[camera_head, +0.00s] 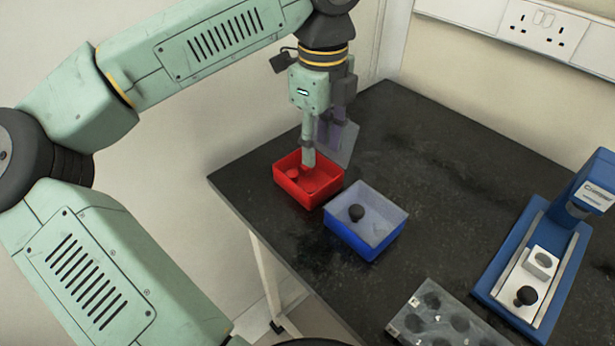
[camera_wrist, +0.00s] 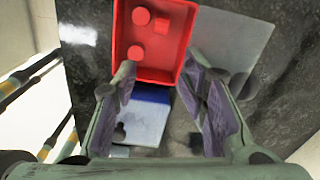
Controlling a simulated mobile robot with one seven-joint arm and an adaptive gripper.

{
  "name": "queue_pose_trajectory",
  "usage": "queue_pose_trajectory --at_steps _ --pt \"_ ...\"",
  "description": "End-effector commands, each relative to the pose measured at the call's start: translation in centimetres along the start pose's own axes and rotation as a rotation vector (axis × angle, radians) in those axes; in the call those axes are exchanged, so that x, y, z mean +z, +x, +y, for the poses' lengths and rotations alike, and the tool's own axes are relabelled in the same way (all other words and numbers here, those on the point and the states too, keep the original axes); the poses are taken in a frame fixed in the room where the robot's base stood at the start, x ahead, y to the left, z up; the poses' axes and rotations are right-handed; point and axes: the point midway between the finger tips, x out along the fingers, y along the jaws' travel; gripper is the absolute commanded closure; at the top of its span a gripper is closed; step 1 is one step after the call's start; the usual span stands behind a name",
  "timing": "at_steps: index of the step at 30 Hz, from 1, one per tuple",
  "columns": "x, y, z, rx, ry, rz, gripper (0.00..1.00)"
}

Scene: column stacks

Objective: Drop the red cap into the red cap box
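The red cap box (camera_head: 318,199) is an open red tray near the dark table's far left edge; in the wrist view its wall (camera_wrist: 184,45) shows ahead of my fingers. Red caps lie inside it: one cap (camera_head: 292,173) shows in the head view, and in the wrist view I make out a cap (camera_wrist: 135,52) and another red round piece (camera_wrist: 141,16). My gripper (camera_head: 320,152) is over the box, pointing down. In the wrist view my gripper (camera_wrist: 162,78) has its fingers wide apart with nothing held between them.
A blue box (camera_head: 352,241) with a black knob-like cap (camera_head: 356,212) stands just right of the red box. A holed block (camera_head: 440,318) and a blue press (camera_head: 522,260) stand at the right. The back right table is clear.

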Motion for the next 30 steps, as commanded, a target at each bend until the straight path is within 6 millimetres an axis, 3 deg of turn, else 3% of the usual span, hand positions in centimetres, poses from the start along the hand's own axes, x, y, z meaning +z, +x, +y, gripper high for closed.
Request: queue_pose_trajectory --at_steps 6,12,18,30 --pt "0.0 -4.9 0.0 0.001 -0.001 -0.002 0.60" --pt "0.0 -8.1 0.1 0.003 -0.001 -0.001 0.60" --pt "0.0 -9.3 0.1 0.005 0.003 0.000 0.60" --pt "0.0 -9.4 0.2 0.005 0.002 0.001 0.60"
